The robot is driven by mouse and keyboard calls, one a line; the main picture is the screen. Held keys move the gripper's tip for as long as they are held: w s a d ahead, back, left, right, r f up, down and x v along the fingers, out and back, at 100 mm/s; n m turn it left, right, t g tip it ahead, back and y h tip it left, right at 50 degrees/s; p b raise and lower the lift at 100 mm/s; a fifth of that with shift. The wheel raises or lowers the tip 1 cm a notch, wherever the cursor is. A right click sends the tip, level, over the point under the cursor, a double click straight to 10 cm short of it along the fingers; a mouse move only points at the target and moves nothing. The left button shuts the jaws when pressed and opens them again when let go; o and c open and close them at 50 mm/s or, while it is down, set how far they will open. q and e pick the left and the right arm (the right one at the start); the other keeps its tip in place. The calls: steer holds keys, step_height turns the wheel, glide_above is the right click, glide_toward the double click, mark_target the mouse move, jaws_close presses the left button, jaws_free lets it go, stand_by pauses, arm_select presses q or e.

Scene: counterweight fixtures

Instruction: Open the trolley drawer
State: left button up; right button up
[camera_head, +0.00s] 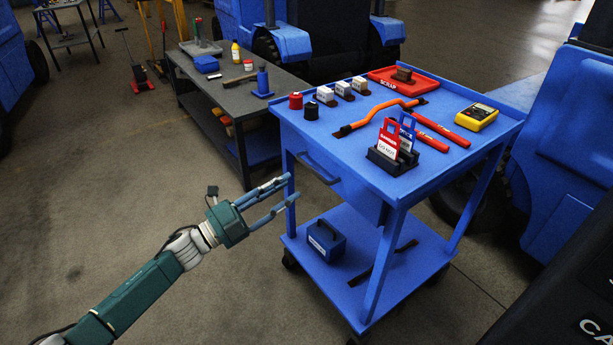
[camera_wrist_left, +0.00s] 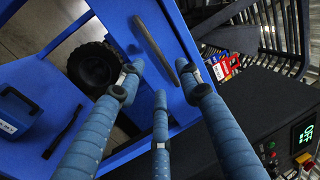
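The blue trolley (camera_head: 281,121) stands right of centre in the head view. Its drawer front (camera_head: 354,199) is under the top and looks flush with the frame. A dark bar handle (camera_head: 320,168) runs along it; in the left wrist view the handle (camera_wrist_left: 155,46) lies just beyond the fingertips. My left gripper (camera_head: 293,187) is in front of the drawer, left of the handle and seemingly apart from it. Its fingers are spread and empty, and they also show in the left wrist view (camera_wrist_left: 160,84). My right gripper is not in view.
The trolley top carries a red scrap tray (camera_head: 382,82), an orange-handled tool (camera_head: 375,112), a yellow meter (camera_head: 477,117) and a tag holder (camera_head: 390,160). A blue box (camera_head: 327,240) sits on the lower shelf. A grey workbench (camera_head: 225,92) stands behind. Floor left of the trolley is clear.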

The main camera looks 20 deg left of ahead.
mark_target(312, 171)
arm_select(q)
steer(key=x, duration=0.6)
steer(key=shift+w+d, duration=0.2)
steer(key=shift+w, duration=0.1)
steer(key=shift+f, duration=0.1)
jaws_close()
